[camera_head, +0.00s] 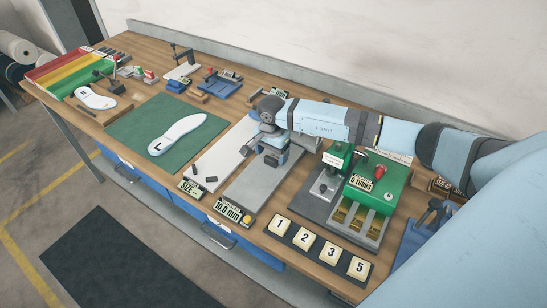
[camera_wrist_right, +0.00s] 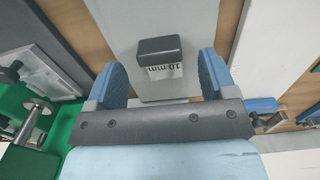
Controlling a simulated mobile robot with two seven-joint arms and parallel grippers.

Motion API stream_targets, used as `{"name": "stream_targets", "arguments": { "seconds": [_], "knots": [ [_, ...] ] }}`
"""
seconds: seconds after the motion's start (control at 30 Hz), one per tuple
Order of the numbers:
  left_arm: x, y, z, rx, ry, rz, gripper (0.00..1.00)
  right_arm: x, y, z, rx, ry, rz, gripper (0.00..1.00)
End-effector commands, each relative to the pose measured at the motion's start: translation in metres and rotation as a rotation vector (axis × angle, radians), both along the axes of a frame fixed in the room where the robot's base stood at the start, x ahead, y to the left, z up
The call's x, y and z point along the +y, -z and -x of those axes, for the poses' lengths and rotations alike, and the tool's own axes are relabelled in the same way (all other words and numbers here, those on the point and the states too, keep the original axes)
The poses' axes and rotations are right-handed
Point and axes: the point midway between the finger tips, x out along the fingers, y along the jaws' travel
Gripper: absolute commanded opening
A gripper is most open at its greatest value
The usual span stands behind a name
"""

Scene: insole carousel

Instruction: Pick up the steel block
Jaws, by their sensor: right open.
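The steel block (camera_wrist_right: 158,48) looks like a small dark-topped block with a "10 mm" label on its near side. In the right wrist view it sits on a grey plate (camera_wrist_right: 188,18), just beyond and between the two blue-padded fingers. My right gripper (camera_wrist_right: 162,82) is open, with a finger to each side of the block's line and a visible gap. In the head view the right gripper (camera_head: 270,145) points down over the grey plate (camera_head: 262,188), and it hides most of the block. My left gripper is not in view.
A green fixture (camera_head: 385,192) with a red knob stands right of the gripper. Number tiles (camera_head: 320,246) lie along the front edge. A white insole (camera_head: 178,134) lies on a green mat (camera_head: 128,130) to the left. Small dark pieces lie on the white strip beside the plate.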

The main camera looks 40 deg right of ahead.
Motion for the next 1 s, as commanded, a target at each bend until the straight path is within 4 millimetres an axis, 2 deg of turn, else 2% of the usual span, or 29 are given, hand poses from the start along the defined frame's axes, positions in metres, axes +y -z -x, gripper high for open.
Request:
{"name": "stream_targets", "arguments": {
  "seconds": [0.17,0.4,0.6,0.67,1.0],
  "knots": [
    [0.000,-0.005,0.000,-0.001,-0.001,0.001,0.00,0.000,0.018,0.000,0.001,0.001,0.000,0.78],
    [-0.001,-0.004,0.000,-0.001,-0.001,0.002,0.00,0.000,0.020,0.000,-0.001,0.000,0.000,0.78],
    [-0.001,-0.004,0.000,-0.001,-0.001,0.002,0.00,0.000,0.020,0.000,-0.001,0.000,0.000,0.32],
    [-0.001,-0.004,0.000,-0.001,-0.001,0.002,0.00,0.000,0.020,0.000,-0.001,0.000,0.001,0.19],
    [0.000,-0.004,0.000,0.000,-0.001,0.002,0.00,-0.001,0.017,-0.001,-0.002,0.000,0.000,0.19]
  ]
}}
